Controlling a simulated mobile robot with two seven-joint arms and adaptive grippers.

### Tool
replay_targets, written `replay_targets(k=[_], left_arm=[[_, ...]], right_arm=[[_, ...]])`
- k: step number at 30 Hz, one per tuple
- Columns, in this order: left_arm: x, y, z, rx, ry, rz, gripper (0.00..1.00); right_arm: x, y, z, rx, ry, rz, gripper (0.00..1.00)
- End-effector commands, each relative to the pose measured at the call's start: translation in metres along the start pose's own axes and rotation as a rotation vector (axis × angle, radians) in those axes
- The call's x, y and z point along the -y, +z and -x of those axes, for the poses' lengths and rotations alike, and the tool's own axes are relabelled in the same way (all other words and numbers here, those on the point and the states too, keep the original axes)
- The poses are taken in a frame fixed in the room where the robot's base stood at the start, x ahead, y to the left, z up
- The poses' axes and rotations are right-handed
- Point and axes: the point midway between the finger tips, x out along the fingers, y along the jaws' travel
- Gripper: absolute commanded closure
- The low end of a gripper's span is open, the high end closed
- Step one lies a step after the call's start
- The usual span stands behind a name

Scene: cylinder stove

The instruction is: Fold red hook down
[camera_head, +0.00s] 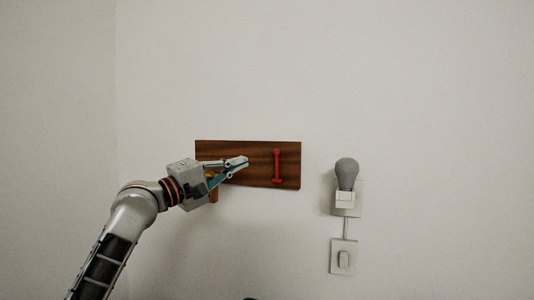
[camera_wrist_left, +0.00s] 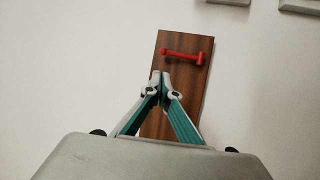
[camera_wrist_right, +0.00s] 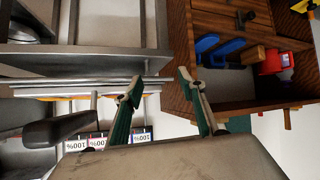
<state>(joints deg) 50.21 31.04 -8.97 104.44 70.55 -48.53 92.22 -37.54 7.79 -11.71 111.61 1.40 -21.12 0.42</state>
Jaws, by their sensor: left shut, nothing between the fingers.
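The red hook (camera_head: 277,167) is on the right part of a dark wooden board (camera_head: 289,149) on the wall, and looks upright along the board in the head view. It also shows in the left wrist view (camera_wrist_left: 184,56), just beyond the fingertips. My left gripper (camera_head: 243,160) is shut and empty, in front of the board and left of the red hook. A gap shows between its tips and the hook in the head view. My right gripper (camera_wrist_right: 160,80) shows only in its own wrist view, open with nothing between the fingertips.
A brownish-yellow peg (camera_head: 213,189) is partly hidden behind my left gripper. A grey bulb (camera_head: 346,173) in a wall holder and a switch (camera_head: 343,257) are right of the board. In the right wrist view, a wooden compartment (camera_wrist_right: 222,20) holds blue and red items.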

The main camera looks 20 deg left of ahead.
Motion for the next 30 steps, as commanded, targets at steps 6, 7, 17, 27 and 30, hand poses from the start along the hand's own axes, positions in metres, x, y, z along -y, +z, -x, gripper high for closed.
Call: replay_targets(k=[6,7,17,27,30], left_arm=[[-0.001,0.000,-0.005,0.000,0.001,0.000,1.00],[-0.001,0.000,-0.007,0.000,0.002,0.000,1.00],[-0.002,0.001,-0.061,0.001,0.001,0.003,1.00],[0.000,0.000,-0.098,0.000,0.000,0.000,1.00],[0.000,0.000,-0.100,0.000,0.000,-0.001,1.00]], right_arm=[[0.000,-0.002,0.001,-0.001,0.000,0.001,0.60],[-0.001,-0.002,0.001,-0.001,0.000,0.001,0.60],[-0.012,-0.004,0.005,0.011,0.018,0.004,0.60],[-0.014,0.010,0.007,0.047,0.025,-0.004,0.60],[-0.015,0.010,0.007,0.047,0.028,-0.007,0.60]])
